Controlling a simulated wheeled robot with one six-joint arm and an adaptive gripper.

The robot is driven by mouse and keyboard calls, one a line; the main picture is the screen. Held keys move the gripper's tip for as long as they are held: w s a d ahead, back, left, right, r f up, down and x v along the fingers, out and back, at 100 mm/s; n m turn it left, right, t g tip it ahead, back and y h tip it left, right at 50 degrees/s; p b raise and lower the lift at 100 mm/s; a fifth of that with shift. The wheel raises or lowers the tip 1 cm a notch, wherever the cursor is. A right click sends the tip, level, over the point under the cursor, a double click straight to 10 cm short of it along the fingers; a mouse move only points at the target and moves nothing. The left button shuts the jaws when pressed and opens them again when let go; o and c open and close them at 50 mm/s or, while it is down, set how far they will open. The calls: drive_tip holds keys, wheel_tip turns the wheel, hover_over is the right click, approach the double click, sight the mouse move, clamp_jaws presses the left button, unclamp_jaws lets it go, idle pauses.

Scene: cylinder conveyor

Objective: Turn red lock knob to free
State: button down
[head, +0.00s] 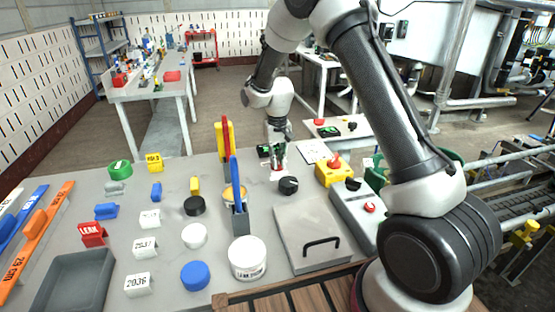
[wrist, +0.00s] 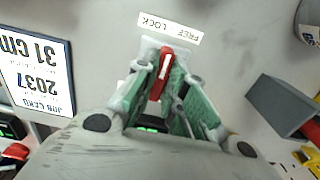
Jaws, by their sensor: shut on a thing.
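The red lock knob (wrist: 162,73) carries a white line and sits on a pale plate. In the wrist view its white line runs nearly up and down, its upper end leaning slightly right. A white label (wrist: 170,28) reading FREE and LOCK, upside down, lies just above it, LOCK at left and FREE at right. My gripper (wrist: 163,80) has its green-padded fingers on both sides of the knob, shut on it. In the head view my gripper (head: 273,160) points down at the far edge of the table, largely hiding the knob.
A black knob (head: 288,185) stands close in front of my gripper. A yellow box with a red button (head: 335,172) is to the right. A blue-handled upright piece (head: 237,185) stands to the left. A lidded grey panel (head: 310,236) lies nearer. A job card (wrist: 36,75) lies left in the wrist view.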

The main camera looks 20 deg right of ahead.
idle(0.4)
drive_tip(key=c, duration=1.5)
unclamp_jaws()
wheel_tip(320, 180, up, 12)
